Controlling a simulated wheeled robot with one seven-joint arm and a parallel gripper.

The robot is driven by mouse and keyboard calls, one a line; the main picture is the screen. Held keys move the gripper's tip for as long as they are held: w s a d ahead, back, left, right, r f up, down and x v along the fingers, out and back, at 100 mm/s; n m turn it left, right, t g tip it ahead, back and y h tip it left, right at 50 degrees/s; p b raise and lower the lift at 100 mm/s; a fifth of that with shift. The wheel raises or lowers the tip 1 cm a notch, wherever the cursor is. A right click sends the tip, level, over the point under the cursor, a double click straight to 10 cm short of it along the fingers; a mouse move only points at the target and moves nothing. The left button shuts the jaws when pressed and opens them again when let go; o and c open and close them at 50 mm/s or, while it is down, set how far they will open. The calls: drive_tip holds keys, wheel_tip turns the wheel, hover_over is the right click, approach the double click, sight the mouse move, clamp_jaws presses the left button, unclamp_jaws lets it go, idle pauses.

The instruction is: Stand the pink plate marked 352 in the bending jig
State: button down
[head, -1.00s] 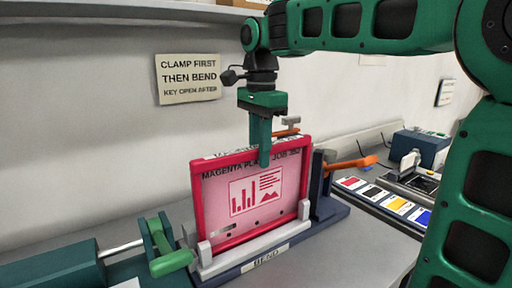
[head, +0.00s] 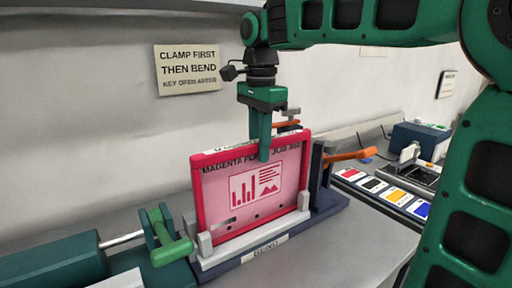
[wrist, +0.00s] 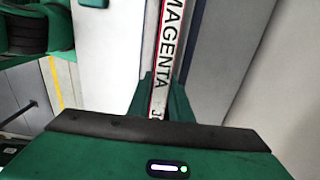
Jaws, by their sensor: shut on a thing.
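The pink plate (head: 292,185) has a red frame, a printed chart and the words MAGENTA PLATE on its face; the job number is hard to read now. It stands upright in the bending jig (head: 204,262), its lower corners between the pale end posts. I cannot tell whether its bottom edge is fully seated. My gripper (head: 264,150) points down from above and is shut on the middle of the plate's top edge. In the wrist view, the plate's labelled top edge (wrist: 166,60) runs between the fingers of my gripper (wrist: 163,95).
A green-handled clamp (head: 166,240) stands left of the jig. An orange lever (head: 350,156) sticks out at its right. Ink colour cards (head: 385,192) and a blue machine (head: 418,140) lie further right. A wall sign (head: 187,70) hangs behind. Bare bench shows in front.

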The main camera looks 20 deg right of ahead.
drive_tip(key=shift+f, duration=0.15)
drive_tip(key=c, duration=1.5)
unclamp_jaws()
drive_tip(key=shift+c, duration=0.2)
drive_tip(key=shift+w+r, duration=0.1)
drive_tip(key=shift+r, duration=5.3)
drive_tip(key=shift+r, duration=0.1)
wheel_tip(320, 180, up, 5)
drive_tip(key=shift+f, duration=0.15)
